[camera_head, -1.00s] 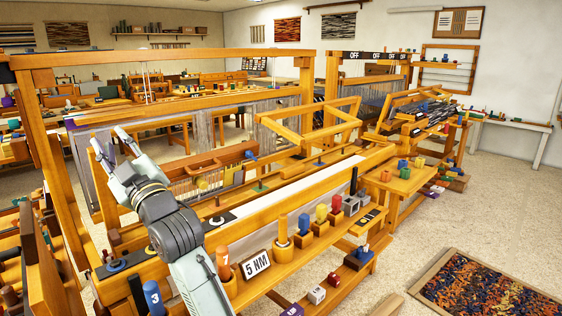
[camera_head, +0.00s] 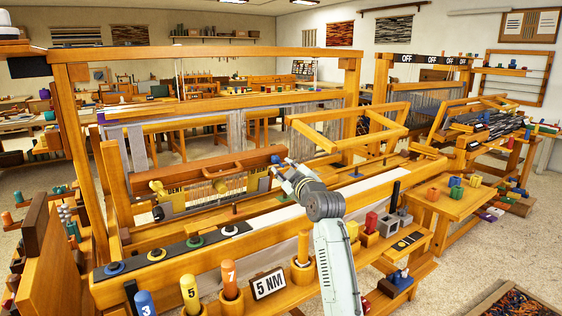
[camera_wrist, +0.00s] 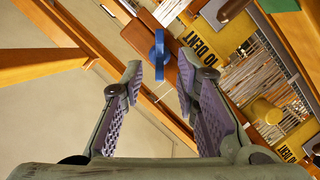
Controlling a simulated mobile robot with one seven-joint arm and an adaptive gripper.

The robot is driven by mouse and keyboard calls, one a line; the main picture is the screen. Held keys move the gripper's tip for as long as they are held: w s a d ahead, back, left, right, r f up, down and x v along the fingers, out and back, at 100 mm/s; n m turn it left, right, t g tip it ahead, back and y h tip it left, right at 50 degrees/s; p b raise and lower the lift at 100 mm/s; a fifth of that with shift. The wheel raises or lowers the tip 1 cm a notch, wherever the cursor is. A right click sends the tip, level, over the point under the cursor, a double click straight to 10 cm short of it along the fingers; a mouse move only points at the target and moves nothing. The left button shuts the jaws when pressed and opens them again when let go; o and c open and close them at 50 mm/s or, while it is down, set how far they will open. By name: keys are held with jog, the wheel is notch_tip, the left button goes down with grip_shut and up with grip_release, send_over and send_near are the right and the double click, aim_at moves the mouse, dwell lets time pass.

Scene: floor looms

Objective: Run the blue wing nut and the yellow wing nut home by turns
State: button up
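The blue wing nut (camera_wrist: 159,57) shows in the wrist view, on a wooden beam between and beyond my fingertips. In the head view a bit of blue (camera_head: 276,159) shows beside my gripper at the beam's right end. My gripper (camera_head: 284,170) is open and empty; in the wrist view its two fingers (camera_wrist: 162,69) stand apart, and no contact with the nut is visible. What looks like the yellow wing nut (camera_head: 157,186) is at the left end of the same beam, well away from my gripper.
Yellow plates and a rounded yellow knob (camera_wrist: 267,112) lie right of the blue nut in the wrist view. The loom's wooden frame (camera_head: 350,110) surrounds the work. A front shelf carries coloured pegs and a 5 NM sign (camera_head: 268,283).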

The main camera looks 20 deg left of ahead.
aim_at(279, 163)
jog(key=shift+p+x, duration=0.45)
jog(key=shift+x, duration=1.8)
grip_shut()
